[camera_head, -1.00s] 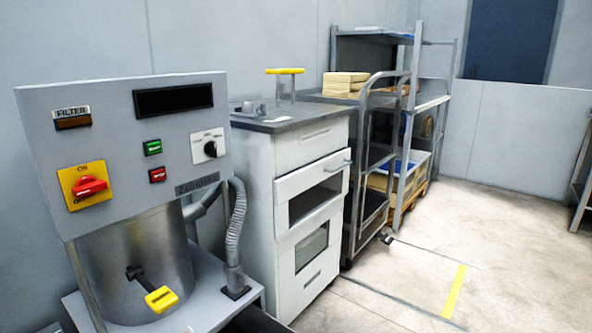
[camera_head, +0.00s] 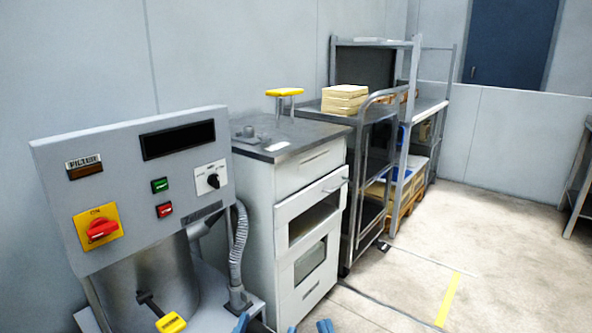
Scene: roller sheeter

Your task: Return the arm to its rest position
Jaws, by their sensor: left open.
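Blue fingertips of my left gripper (camera_head: 283,327) show at the bottom edge of the head view, spread apart. The gripper is open with nothing seen between the tips. The rest of that gripper and its arm are below the picture. I cannot make out my right gripper. The grey machine (camera_head: 120,212) with its control panel stands at the left, to the left of the fingertips. Its red rotary switch (camera_head: 102,229) sits on a yellow plate.
A yellow-ended lever (camera_head: 171,322) sticks out low on the machine. A white cabinet (camera_head: 262,205) with a grey top stands beside it. A metal rack (camera_head: 350,240) holding a pale stack (camera_head: 345,97) is farther back. The floor (camera_head: 485,235) at right is clear.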

